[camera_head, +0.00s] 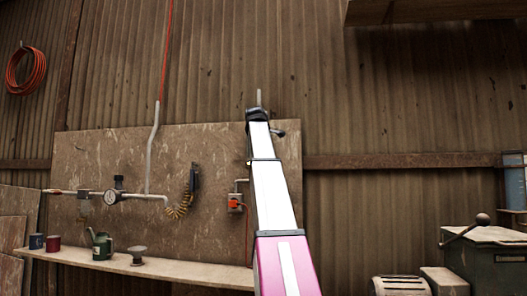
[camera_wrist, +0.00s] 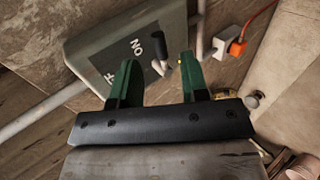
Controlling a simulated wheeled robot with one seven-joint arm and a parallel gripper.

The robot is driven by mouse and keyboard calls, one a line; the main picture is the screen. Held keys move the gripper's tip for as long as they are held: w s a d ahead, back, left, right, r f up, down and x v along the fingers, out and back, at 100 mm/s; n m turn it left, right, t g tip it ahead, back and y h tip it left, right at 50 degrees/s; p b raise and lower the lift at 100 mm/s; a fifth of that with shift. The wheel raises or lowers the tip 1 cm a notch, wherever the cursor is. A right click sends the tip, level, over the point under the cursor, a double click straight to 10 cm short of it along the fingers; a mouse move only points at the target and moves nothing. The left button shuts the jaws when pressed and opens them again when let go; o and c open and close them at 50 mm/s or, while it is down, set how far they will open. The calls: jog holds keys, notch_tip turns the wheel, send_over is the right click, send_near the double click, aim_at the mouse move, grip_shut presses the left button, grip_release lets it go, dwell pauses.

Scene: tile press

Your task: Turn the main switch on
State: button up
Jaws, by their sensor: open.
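The main switch is a grey-green box (camera_wrist: 88,43) on the wall board, seen close in the wrist view. Its dark label plate shows "ON", tilted, and part of another word lower left that is mostly hidden by a finger. In the head view my arm hides the switch box.
A grey socket (camera_wrist: 222,40) with an orange plug (camera_wrist: 237,47) and cord is right of the switch. A grey pipe (camera_wrist: 40,115) runs into the box. In the head view, a shelf (camera_head: 190,275) holds a green can (camera_head: 102,246) and mugs. A lever machine (camera_head: 490,255) stands right.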

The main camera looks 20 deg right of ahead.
jog(key=v, duration=0.6)
jog(key=shift+s+a, duration=0.1)
dwell(0.4)
